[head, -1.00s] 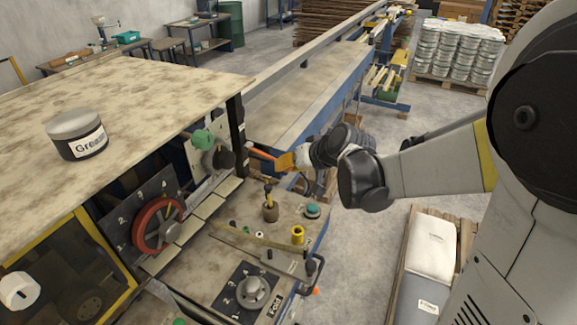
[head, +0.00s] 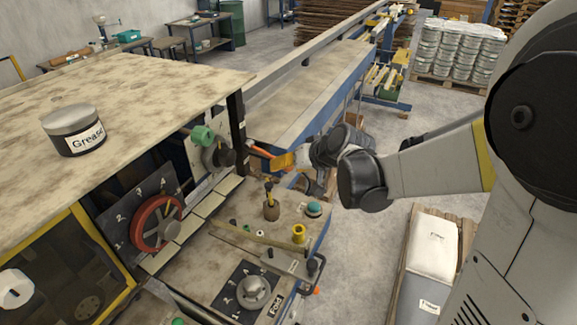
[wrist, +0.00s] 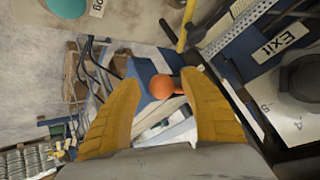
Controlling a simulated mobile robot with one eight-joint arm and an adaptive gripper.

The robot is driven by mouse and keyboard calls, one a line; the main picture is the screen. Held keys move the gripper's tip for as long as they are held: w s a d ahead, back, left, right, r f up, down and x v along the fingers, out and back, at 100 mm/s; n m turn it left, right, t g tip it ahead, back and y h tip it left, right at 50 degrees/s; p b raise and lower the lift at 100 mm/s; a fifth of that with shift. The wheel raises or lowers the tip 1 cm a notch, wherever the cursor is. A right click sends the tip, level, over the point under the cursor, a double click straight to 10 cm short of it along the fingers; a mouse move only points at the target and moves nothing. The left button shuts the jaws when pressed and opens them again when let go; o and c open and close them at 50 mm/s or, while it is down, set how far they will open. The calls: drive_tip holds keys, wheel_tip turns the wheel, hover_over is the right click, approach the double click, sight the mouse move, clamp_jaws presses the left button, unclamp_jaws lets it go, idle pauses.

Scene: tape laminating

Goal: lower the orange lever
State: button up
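The orange lever (head: 260,152) sticks out at the right end of the machine's front, beside the black corner post, in the head view. In the wrist view an orange ball (wrist: 163,87), which looks like the lever's knob, shows between the yellow fingers, closer to the right one. My gripper (head: 279,160) is at the lever's outer end in the head view. Its fingers are spread apart in the wrist view (wrist: 152,75), with a gap on the ball's left. I cannot tell whether the right finger touches the ball. The fingers partly hide the lever's end in the head view.
Below is a control panel with a yellow knob (head: 299,233), a teal button (head: 313,208) and a fold dial (head: 253,292). A red handwheel (head: 157,224) and a green knob (head: 203,134) are to the left. A blue-edged conveyor (head: 305,95) runs behind the gripper.

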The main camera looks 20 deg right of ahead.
drive_tip(key=v, duration=1.2)
drive_tip(key=shift+s, duration=0.1)
